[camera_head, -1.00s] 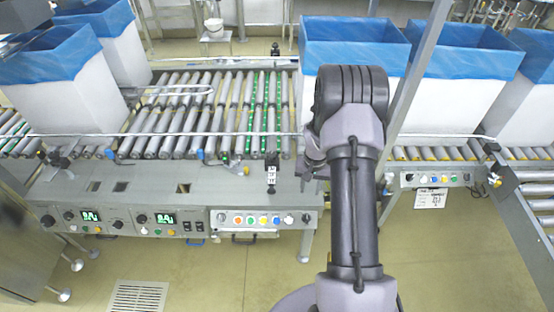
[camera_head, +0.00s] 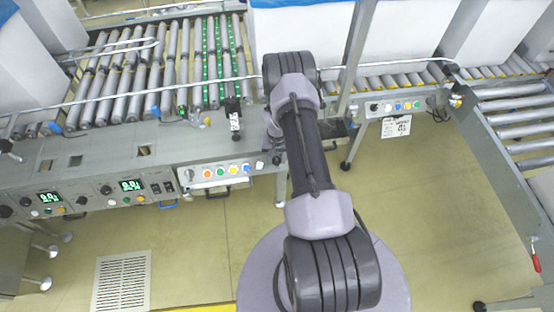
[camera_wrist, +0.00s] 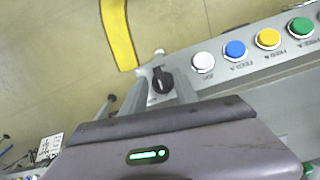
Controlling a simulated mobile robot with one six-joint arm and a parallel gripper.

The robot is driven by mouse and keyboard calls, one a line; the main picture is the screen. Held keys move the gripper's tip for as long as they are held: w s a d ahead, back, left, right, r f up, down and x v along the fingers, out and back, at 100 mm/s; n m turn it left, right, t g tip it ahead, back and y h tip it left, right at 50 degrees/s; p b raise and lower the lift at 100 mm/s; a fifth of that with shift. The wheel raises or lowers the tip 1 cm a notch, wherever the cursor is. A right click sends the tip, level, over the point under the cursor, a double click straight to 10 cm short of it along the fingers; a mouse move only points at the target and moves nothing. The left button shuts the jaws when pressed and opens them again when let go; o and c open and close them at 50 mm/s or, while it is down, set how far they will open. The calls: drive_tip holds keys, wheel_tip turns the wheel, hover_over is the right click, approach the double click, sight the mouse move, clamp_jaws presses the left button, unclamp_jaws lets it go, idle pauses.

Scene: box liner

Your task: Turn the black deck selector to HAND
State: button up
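The black deck selector (camera_wrist: 162,80) is a round black knob with a pale pointer mark, at the end of the button row beside the white button (camera_wrist: 203,62). In the head view it is a small dark knob (camera_head: 276,160) at the right end of the grey control panel. My gripper (camera_wrist: 160,84) is open, with one grey finger on each side of the knob. I cannot tell whether the fingers touch it. The position legend around the knob is not readable. In the head view my gripper (camera_head: 272,142) is small and partly hidden by my arm.
Blue (camera_wrist: 235,50), yellow (camera_wrist: 268,39) and green (camera_wrist: 302,28) buttons continue the row. Roller conveyors (camera_head: 205,70) lie behind the panel. Another button panel (camera_head: 395,106) is to the right. Open floor (camera_head: 420,200) lies in front.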

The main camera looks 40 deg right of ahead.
clamp_jaws()
idle(0.3)
drive_tip(key=n+h+b, duration=0.2)
drive_tip(key=b, duration=0.1)
drive_tip(key=n+g+h+b, duration=0.1)
drive_tip(key=b, duration=0.1)
drive_tip(key=shift+w+a+f+n, duration=0.2)
drive_tip(key=shift+a+f+n, duration=0.15)
drive_tip(key=shift+n, duration=0.05)
drive_tip(key=n+h+b, duration=0.2)
drive_tip(key=b, duration=0.2)
drive_tip(key=shift+a+b, duration=0.2)
drive_tip(key=shift+b, duration=0.1)
drive_tip(key=shift+r+n+g+h+b, duration=0.1)
drive_tip(key=shift+n+g+h+b, duration=0.2)
drive_tip(key=shift+n+b, duration=0.3)
drive_tip(key=shift+s+r, duration=0.1)
